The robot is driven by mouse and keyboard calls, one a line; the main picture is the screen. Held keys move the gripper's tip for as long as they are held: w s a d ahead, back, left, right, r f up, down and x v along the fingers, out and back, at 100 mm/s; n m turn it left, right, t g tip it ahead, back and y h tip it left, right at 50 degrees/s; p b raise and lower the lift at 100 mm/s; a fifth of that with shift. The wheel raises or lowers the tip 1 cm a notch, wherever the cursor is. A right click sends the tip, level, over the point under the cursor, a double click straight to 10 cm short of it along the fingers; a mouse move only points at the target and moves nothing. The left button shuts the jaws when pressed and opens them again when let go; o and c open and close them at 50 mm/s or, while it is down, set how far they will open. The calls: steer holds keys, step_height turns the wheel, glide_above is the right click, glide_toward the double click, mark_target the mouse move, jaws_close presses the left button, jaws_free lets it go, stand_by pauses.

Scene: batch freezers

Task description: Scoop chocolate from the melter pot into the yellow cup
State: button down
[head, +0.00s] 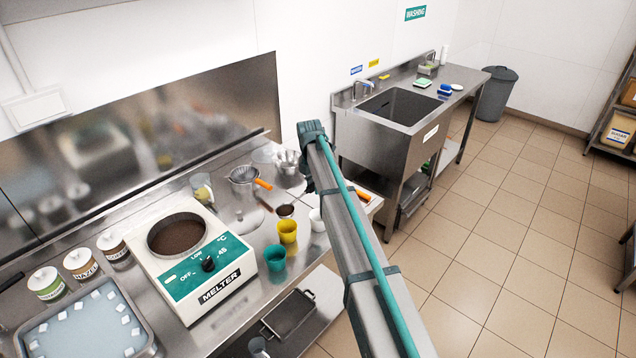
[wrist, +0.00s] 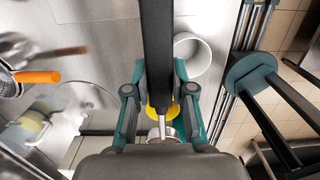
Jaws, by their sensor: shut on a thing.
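The melter (head: 202,255) is a white box with a teal front panel, and dark chocolate fills its round pot (head: 181,237). The yellow cup (head: 287,232) stands to its right on the steel counter, behind a teal cup (head: 274,258). My gripper (wrist: 160,100) is shut on the black handle (wrist: 157,50) of a ladle in the wrist view. In the head view a dark-filled bowl (head: 285,211) appears just behind the yellow cup. My arm hides the gripper there.
A white cup (head: 317,221) stands right of the yellow cup, also in the wrist view (wrist: 193,55). A strainer with an orange handle (head: 245,175) and a glass jar (head: 202,190) lie behind. Labelled jars (head: 80,265) and a tray (head: 85,325) stand left.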

step_height(320, 180, down, 2)
steer(key=shift+f+b, duration=0.15)
steer(key=shift+b, duration=0.25)
steer(key=shift+s+d+f+b, duration=0.1)
steer(key=shift+s+f+b, duration=0.1)
steer(key=shift+b, duration=0.4)
steer(key=shift+s+d+r+t+y+b, duration=0.1)
steer(key=shift+s+d+t+y+b, duration=0.05)
steer(key=shift+t+y+b, duration=0.5)
steer(key=t+y+b, duration=0.1)
steer(key=b, duration=0.1)
steer(key=t+y+b, duration=0.1)
steer(key=b, duration=0.1)
steer(key=t+y+b, duration=0.1)
steer(key=b, duration=0.2)
steer(key=shift+s+d+f, duration=0.2)
steer(key=shift+s+d, duration=0.05)
steer(key=shift+d, duration=0.1)
steer(key=y+b, duration=0.1)
steer(key=b, duration=0.1)
steer(key=t+b, duration=0.1)
steer(key=b, duration=0.2)
steer(key=shift+s+d+f+t+y, duration=0.15)
steer(key=shift+t+y, duration=0.1)
steer(key=shift+y, duration=0.1)
